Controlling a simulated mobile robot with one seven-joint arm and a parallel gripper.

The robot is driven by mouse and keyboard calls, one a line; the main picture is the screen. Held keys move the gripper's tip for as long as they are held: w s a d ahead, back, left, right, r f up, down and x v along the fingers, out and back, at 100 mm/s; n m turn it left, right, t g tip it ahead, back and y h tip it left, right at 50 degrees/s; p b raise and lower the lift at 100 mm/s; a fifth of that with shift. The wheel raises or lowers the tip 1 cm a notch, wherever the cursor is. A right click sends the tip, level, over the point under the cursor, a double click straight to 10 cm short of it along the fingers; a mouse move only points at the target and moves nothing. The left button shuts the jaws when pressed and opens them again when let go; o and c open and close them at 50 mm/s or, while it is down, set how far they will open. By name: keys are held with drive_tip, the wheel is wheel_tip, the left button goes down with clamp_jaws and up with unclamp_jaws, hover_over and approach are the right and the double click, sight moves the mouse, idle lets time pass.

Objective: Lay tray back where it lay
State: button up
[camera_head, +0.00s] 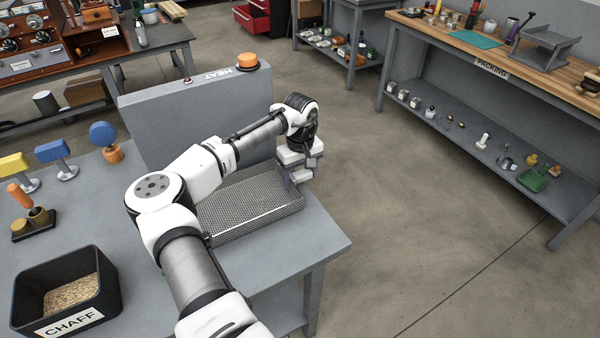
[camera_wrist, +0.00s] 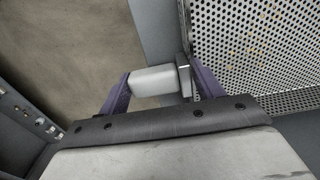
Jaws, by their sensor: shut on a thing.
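The tray (camera_head: 256,207) is a shallow perforated metal tray at the right end of the grey bench, below and beside my arm. Part of it is hidden behind my arm. In the wrist view its perforated floor (camera_wrist: 255,45) fills the upper right. My gripper (camera_head: 292,178) is at the tray's far right corner, by the bench edge. In the wrist view my gripper (camera_wrist: 155,85) has its two purple fingers shut on the tray's light grey handle (camera_wrist: 154,80). I cannot tell whether the tray touches the bench top.
A grey panel marked HEAT (camera_head: 195,115) with an orange knob (camera_head: 247,60) stands behind the tray. A black CHAFF bin (camera_head: 30,290) is at the front left. Blue and yellow handled tools stand at the left. Open floor lies right of the bench, before the packing bench (camera_head: 480,65).

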drive_tip(key=o, duration=1.3)
drive_tip(key=shift+f, duration=0.1)
wheel_tip(320, 180, up, 12)
drive_tip(key=b, duration=0.3)
drive_tip(key=shift+r, duration=0.2)
